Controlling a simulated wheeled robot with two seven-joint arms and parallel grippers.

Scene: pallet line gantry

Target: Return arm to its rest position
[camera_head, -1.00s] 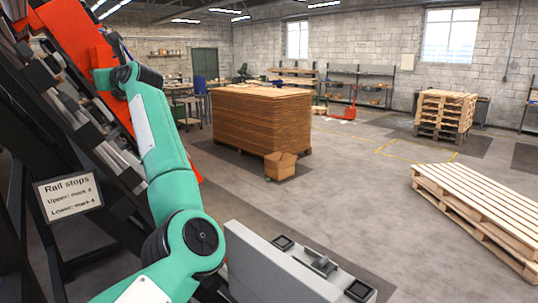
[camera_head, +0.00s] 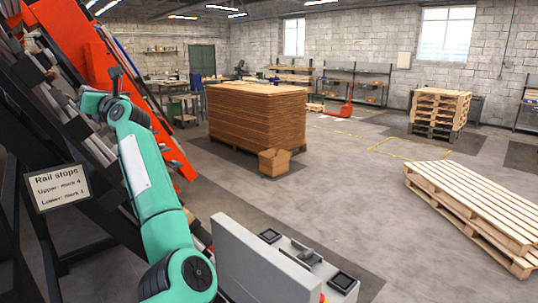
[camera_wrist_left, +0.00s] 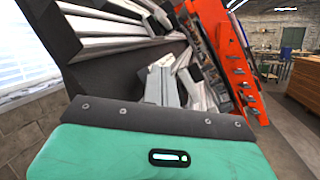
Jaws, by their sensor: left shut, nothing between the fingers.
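My left arm, teal with dark joints, rises from the bottom of the head view toward the slanted rack at left. My left gripper (camera_head: 116,78) is small and partly hidden beyond the wrist there. In the left wrist view the gripper (camera_wrist_left: 172,88) shows past the teal wrist housing, its grey fingers together and empty. The dark rack with its pale rails (camera_wrist_left: 110,30) lies beyond the fingers; I cannot tell how wide the gap is. My right gripper is not in view.
An orange slanted beam (camera_head: 130,100) and a "Rail stops" sign (camera_head: 59,186) stand near the arm. A grey control box (camera_head: 262,262) is at the bottom. A brown stack (camera_head: 257,118), a carton (camera_head: 274,162) and pallets (camera_head: 480,205) stand on the floor, with open floor between them.

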